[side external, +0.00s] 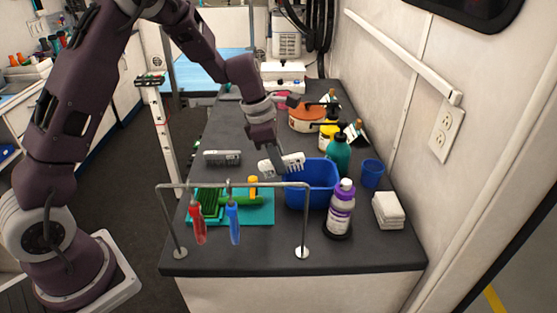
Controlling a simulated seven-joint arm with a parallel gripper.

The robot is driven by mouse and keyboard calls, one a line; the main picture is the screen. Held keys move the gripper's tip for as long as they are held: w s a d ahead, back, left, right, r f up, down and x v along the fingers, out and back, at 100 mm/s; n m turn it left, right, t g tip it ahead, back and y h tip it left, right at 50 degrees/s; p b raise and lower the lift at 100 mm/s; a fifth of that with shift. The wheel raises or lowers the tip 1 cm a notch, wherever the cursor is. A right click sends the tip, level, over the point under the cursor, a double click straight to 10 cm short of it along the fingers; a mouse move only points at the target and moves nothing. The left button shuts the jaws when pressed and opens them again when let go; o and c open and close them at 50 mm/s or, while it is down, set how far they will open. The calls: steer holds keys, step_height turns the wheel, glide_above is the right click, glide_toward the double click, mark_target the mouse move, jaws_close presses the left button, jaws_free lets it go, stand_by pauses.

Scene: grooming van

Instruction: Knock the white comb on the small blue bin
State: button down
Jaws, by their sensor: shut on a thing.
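My gripper (268,145) is shut on a white comb (279,166), with the dark teeth side pointing down to the right. The comb is tilted and overlaps the upper left rim of the larger blue bin (318,176) in the picture; I cannot tell whether they touch. A smaller blue bin (372,174) stands upright to the right, near the wall, apart from the comb. The fingertips are small and partly hidden against the comb.
Another pale comb or brush (222,157) lies left. White cloths (388,210) lie at right.

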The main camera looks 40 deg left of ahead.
steer(key=shift+s+f, duration=0.1)
steer(key=shift+r, duration=3.6)
